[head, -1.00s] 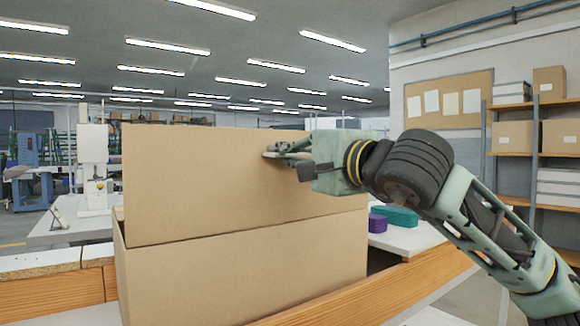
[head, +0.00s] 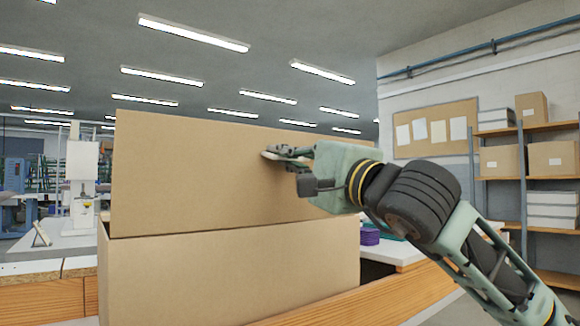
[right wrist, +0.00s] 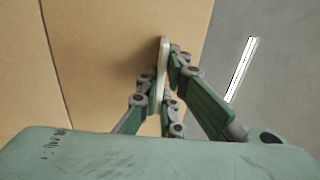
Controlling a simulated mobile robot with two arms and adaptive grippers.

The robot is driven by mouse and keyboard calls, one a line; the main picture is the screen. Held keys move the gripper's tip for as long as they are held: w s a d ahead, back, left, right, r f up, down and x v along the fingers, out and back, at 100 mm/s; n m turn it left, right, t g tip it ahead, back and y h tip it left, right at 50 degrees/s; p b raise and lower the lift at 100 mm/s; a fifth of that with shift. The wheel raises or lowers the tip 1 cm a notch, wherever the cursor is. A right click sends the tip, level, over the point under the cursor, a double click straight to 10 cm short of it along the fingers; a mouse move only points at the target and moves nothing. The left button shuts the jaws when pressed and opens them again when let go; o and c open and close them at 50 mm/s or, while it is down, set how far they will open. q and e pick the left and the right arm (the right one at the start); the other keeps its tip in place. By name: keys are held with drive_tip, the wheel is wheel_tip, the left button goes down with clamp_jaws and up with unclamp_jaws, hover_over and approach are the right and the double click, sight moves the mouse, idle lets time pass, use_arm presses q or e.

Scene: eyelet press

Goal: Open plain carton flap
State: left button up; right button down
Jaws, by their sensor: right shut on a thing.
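A plain brown carton (head: 230,275) stands at the work table. Its large front flap (head: 190,165) stands up above the carton body and spans most of its width. My right gripper (head: 268,154) is at the right part of the flap's face, below its top edge. In the right wrist view the flap (right wrist: 95,60) lies behind the fingers. There my right gripper (right wrist: 163,75) is shut on a thin pale strip (right wrist: 163,55); I cannot tell whether the strip belongs to the flap. The carton's inside is hidden. My left gripper is not in view.
A wooden table edge (head: 400,290) runs along the right of the carton. A purple item (head: 370,236) lies on a white surface behind it. A white machine (head: 82,190) stands at the back left. Shelves with boxes (head: 530,160) stand at the right wall.

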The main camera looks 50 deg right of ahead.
drive_tip(key=shift+f, duration=0.1)
idle(0.3)
drive_tip(key=c, duration=2)
unclamp_jaws()
drive_tip(key=shift+o, duration=0.4)
drive_tip(key=shift+s, duration=0.1)
drive_tip(key=v, duration=1.1)
drive_tip(key=shift+s+f, duration=0.15)
drive_tip(key=shift+s, duration=0.2)
drive_tip(key=shift+a, duration=0.1)
